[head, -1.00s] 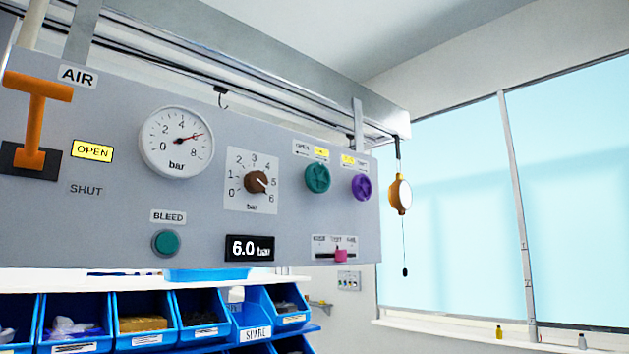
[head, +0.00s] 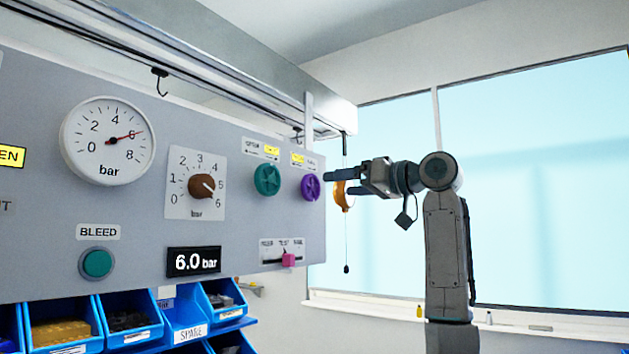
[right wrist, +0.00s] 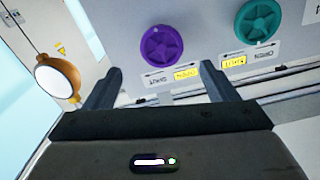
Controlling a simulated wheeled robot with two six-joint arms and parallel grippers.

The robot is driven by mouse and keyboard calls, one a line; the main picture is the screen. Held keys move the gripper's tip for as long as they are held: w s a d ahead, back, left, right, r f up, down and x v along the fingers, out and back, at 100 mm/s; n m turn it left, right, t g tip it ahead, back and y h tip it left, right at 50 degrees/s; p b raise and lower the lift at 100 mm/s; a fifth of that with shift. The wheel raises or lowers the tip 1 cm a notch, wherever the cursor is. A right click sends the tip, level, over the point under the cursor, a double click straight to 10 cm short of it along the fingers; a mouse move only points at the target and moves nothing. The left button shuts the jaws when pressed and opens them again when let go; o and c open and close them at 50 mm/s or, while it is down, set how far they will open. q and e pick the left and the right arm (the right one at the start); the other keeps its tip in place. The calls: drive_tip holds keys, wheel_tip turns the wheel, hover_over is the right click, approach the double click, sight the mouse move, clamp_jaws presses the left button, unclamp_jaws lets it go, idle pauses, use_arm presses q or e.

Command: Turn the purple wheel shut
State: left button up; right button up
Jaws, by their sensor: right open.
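The purple wheel (head: 311,187) is on the right end of the grey panel, right of the teal wheel (head: 267,179). Above the purple wheel are two labels, and the left one, OPEN, is lit yellow. My right gripper (head: 337,183) is open and empty, just right of the purple wheel and apart from it, with its fingers pointing toward the panel. The right wrist view is upside down; there the purple wheel (right wrist: 162,46) lies beyond and between the two spread fingers, with the teal wheel (right wrist: 257,20) to its right. My left gripper is not in view.
An orange hanging device (head: 344,198) on a cord is behind my right gripper, partly hidden. A pink slider (head: 288,260) sits below the wheels. A brown knob (head: 202,186), gauge (head: 108,141) and green BLEED button (head: 97,263) are further left. Blue bins (head: 127,330) stand below.

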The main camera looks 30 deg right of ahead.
sight(313, 187)
drive_tip(key=p+x, duration=0.1)
drive_tip(key=x, duration=0.2)
drive_tip(key=p+x, duration=0.1)
drive_tip(key=x, duration=0.2)
drive_tip(key=shift+a+r+p, duration=0.2)
drive_tip(key=shift+a+p, duration=0.1)
drive_tip(key=shift+w+f, duration=0.15)
drive_tip(key=shift+w, duration=0.35)
drive_tip(key=shift+a, duration=0.1)
drive_tip(key=c, duration=1)
